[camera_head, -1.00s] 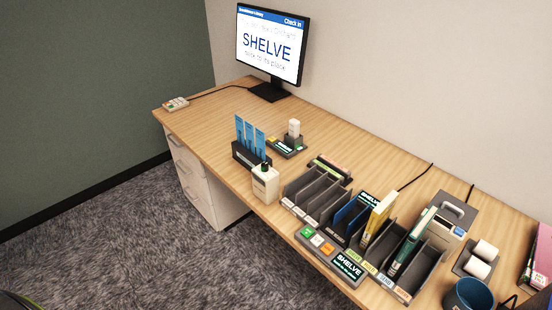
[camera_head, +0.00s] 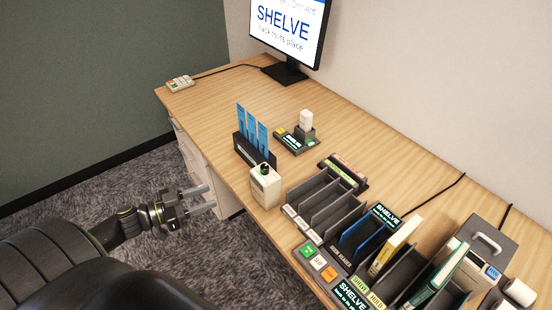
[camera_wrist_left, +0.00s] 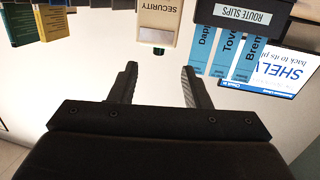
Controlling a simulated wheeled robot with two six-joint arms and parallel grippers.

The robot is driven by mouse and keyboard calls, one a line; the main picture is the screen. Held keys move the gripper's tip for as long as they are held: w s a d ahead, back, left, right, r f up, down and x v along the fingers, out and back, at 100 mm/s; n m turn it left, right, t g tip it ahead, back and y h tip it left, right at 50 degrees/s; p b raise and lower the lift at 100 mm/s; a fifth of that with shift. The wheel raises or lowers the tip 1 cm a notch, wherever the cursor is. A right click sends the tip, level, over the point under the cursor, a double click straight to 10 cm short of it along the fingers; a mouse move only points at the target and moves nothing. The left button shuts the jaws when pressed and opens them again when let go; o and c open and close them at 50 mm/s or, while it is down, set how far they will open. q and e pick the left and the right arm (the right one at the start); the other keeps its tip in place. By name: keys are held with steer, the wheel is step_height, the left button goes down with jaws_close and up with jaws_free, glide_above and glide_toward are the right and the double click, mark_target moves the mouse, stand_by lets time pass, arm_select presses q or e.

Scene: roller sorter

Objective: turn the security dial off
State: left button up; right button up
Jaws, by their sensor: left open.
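The security box (camera_head: 265,190) is a small cream box at the desk's front edge, with a dark dial (camera_head: 264,168) with a green ring on top. In the left wrist view, which looks upside down, the box (camera_wrist_left: 175,25) carries the word SECURITY and the dial (camera_wrist_left: 158,50) points down. My left gripper (camera_head: 210,197) is open and empty, off the desk's front edge and left of the box. In the left wrist view its fingers (camera_wrist_left: 160,72) are apart, with a gap to the dial. The dial's setting is too small to read. My right gripper is out of view.
A route slips holder (camera_head: 240,150) with blue slips stands just behind the box. A grey slotted sorter (camera_head: 318,203) with books is to its right. A small scanner stand (camera_head: 296,141) and a monitor (camera_head: 287,30) are farther back.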

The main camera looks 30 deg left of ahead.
arm_select(q)
step_height(320, 180, up, 2)
steer(key=w, duration=0.2)
steer(key=b, duration=1.3)
glide_toward(265, 166)
steer(key=w+f, duration=0.1)
steer(key=shift+m+t+h, duration=0.3)
steer(key=shift+h, duration=0.1)
steer(key=p+x, duration=0.2)
steer(key=x, duration=0.4)
steer(key=shift+d+r, duration=0.1)
steer(key=shift+d, duration=0.2)
steer(key=shift+w+d+p, duration=0.2)
steer(key=shift+w+p, duration=0.15)
steer(key=shift+w, duration=0.05)
steer(key=shift+w+d+p, duration=0.3)
steer(key=shift+w+d, duration=0.05)
steer(key=shift+w, duration=0.15)
steer(key=shift+w+d, duration=0.15)
steer(key=shift+w, duration=0.05)
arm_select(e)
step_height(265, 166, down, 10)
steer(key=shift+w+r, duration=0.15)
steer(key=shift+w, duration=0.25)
